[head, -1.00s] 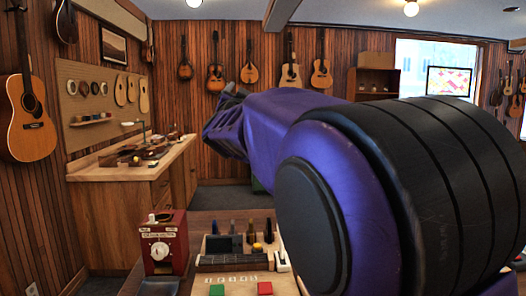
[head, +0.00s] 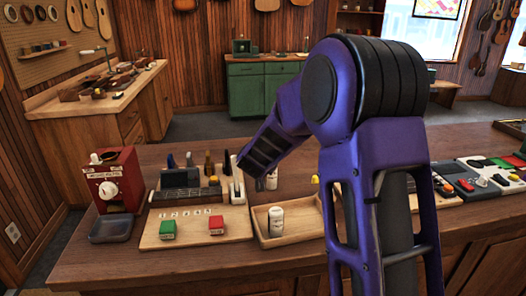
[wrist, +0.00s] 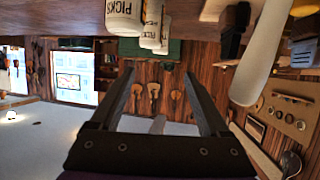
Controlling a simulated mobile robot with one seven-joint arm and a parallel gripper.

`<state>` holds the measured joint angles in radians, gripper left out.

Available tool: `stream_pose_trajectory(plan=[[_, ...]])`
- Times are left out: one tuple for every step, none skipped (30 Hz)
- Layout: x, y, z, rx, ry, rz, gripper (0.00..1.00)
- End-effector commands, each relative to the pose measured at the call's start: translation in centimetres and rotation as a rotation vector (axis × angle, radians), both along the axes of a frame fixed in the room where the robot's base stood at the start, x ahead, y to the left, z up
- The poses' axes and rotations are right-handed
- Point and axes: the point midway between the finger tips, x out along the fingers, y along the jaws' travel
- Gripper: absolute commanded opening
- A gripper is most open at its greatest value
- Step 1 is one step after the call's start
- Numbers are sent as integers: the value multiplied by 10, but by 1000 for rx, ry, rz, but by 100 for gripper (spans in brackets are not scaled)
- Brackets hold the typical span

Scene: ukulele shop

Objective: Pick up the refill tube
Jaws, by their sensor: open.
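In the wrist view, which is upside down, white tubes lettered PICKS (wrist: 124,17) appear at the top edge, a smaller one behind the nearest. I cannot tell which is the refill tube. My gripper (wrist: 160,77) is open, with nothing between its fingers, apart from the tubes. In the head view my own arm hides the fingers.
The wooden tray (head: 258,241) has low walls. A pale upright piece (wrist: 262,50) rises close to my gripper.

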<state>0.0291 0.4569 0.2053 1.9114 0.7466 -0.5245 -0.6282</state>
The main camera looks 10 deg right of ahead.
Motion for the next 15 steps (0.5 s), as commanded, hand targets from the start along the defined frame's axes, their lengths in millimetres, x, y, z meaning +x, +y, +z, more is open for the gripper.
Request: stream_pose_trajectory(plan=[[10,-3,-6,1,2,-3,79],[16,-4,-8,1,2,-3,79],[24,-5,-11,1,2,-3,79],[29,-6,-14,2,1,-3,79],[35,-7,-16,2,1,-3,79],[42,-9,-19,1,1,-4,79],[48,-11,-21,2,0,-4,79],[53,-11,-23,2,0,-4,79],[60,-12,-26,2,0,-3,79],[66,-13,-28,1,0,-3,79],[70,-14,-30,1,0,-2,79],[76,-14,-32,2,0,-2,79],[79,-15,-33,1,-1,-2,79],[82,-15,-35,1,0,-1,79],[86,-16,-35,1,-2,-2,79]])
